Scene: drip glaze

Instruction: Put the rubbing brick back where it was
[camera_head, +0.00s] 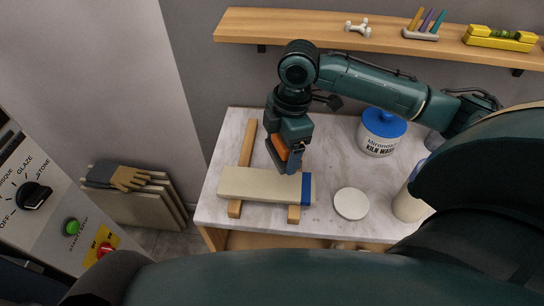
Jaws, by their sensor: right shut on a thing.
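My right gripper (285,163) points down above the far edge of a pale slab (250,184) with a blue band at its right end. It is shut on a small dark block with an orange part (281,148), which I take to be the rubbing brick. The fingers hide much of the block. I cannot tell whether it touches the slab. The slab lies across two wooden strips (247,142) on the marble-topped table (323,131). My left gripper is not in view.
A white tub with a blue lid (380,134), a pale disc (351,203) and a cream bottle (405,206) stand to the right on the table. A wooden shelf (300,31) runs behind. A kiln control panel (60,215) is at the left, near leaning boards with gloves (120,177).

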